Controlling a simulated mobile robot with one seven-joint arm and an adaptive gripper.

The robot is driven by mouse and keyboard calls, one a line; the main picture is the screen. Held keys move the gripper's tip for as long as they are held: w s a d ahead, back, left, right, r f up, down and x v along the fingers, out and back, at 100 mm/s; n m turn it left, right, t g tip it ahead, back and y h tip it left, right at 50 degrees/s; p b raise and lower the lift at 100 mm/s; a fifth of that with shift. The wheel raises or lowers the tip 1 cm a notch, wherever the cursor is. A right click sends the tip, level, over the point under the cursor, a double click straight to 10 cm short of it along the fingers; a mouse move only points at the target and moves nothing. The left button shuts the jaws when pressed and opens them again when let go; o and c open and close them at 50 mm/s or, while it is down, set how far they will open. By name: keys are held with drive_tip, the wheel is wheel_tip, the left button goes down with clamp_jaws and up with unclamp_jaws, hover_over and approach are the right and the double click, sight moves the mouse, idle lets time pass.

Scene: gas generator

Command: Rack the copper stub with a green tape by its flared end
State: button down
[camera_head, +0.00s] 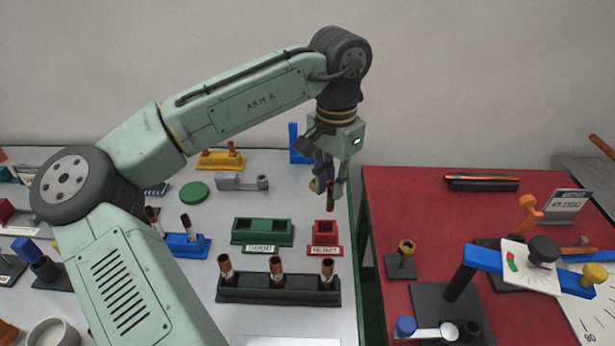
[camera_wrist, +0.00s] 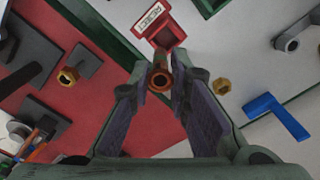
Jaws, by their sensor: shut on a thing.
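My gripper (camera_head: 327,188) is shut on a copper stub (camera_head: 331,204), held upright above and behind the red reject box (camera_head: 326,238). In the wrist view the stub (camera_wrist: 160,79) shows end-on between the fingertips, as an open ring. The black rack (camera_head: 280,296) at the front holds three upright copper stubs with pale bands, one being the middle stub (camera_head: 276,267). A blue rack (camera_head: 186,245) also carries stubs, partly hidden by my arm.
A green two-pocket box (camera_head: 262,232) stands left of the red box, both with empty-looking pockets. A yellow rack (camera_head: 221,161), grey fixture (camera_head: 241,182) and blue bracket (camera_head: 300,145) stand behind. A gap separates the red bench (camera_head: 390,200) at right, which carries a gauge stand.

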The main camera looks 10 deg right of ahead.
sight(328, 199)
drive_tip(key=shift+w+a, duration=0.3)
drive_tip(key=shift+w, duration=0.05)
drive_tip(key=shift+d+r+p, duration=0.1)
drive_tip(key=shift+p, duration=0.3)
drive_tip(key=shift+f+b, duration=1.2)
drive_tip(key=shift+f, duration=1.3)
drive_tip(key=shift+p, duration=0.65)
drive_tip(key=shift+f, duration=0.15)
drive_tip(key=shift+f+b, duration=0.95)
drive_tip(key=shift+f, duration=0.95)
drive_tip(key=shift+f, duration=0.1)
